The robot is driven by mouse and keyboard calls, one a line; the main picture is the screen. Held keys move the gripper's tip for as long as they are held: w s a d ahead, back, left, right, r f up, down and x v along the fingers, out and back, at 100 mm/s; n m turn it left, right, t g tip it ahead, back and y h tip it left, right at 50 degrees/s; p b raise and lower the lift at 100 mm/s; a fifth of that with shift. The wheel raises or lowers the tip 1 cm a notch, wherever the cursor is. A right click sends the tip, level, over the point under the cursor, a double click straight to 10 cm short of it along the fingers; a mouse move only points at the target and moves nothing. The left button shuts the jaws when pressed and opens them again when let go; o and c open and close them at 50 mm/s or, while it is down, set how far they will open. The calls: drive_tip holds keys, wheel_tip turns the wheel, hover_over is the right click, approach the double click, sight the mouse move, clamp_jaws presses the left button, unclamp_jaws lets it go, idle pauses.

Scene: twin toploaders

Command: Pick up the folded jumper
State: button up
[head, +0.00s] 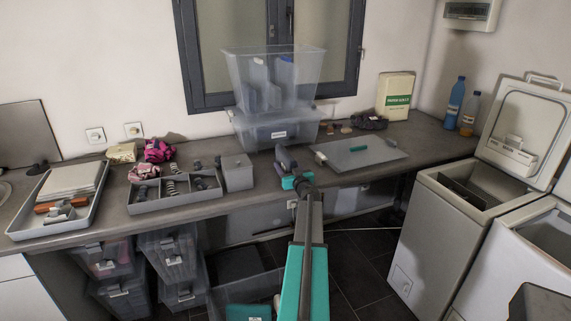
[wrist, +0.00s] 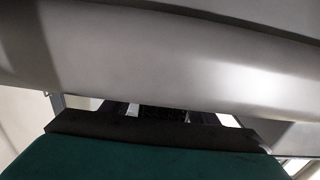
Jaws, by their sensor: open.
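I cannot make out a folded jumper for certain in either view. In the head view, soft cloth-like things lie on the counter at the left: a magenta bundle (head: 158,150), a pink patterned bundle (head: 144,172) and a small beige folded piece (head: 122,152). A dark, low bundle (head: 369,122) lies at the back right of the counter; I cannot tell what it is. My gripper (head: 287,160) is open at the end of my teal arm, at the middle of the counter, apart from these cloths. The wrist view shows mostly a close, smooth grey surface and no cloth that I can identify.
Stacked clear bins (head: 275,90) stand behind my gripper. A grey divided tray (head: 175,188) and grey box (head: 237,171) are left; a grey board (head: 362,153) is right. Below are lidded bins (head: 170,255). Two open toploaders (head: 440,230) stand at right.

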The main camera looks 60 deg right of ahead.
sight(286, 158)
drive_tip(key=shift+w+d, duration=0.25)
drive_tip(key=shift+w, duration=0.05)
idle(0.4)
clamp_jaws()
drive_tip(key=shift+r, duration=0.2)
drive_tip(key=shift+r, duration=0.5)
wheel_tip(286, 158, up, 2)
drive_tip(key=shift+r, duration=0.1)
drive_tip(key=r+b+v, duration=0.1)
drive_tip(key=v, duration=1.5)
drive_tip(key=shift+w+a+r, duration=0.25)
drive_tip(key=shift+a+r, duration=0.05)
drive_tip(key=shift+a, duration=0.1)
drive_tip(key=shift+s, duration=0.1)
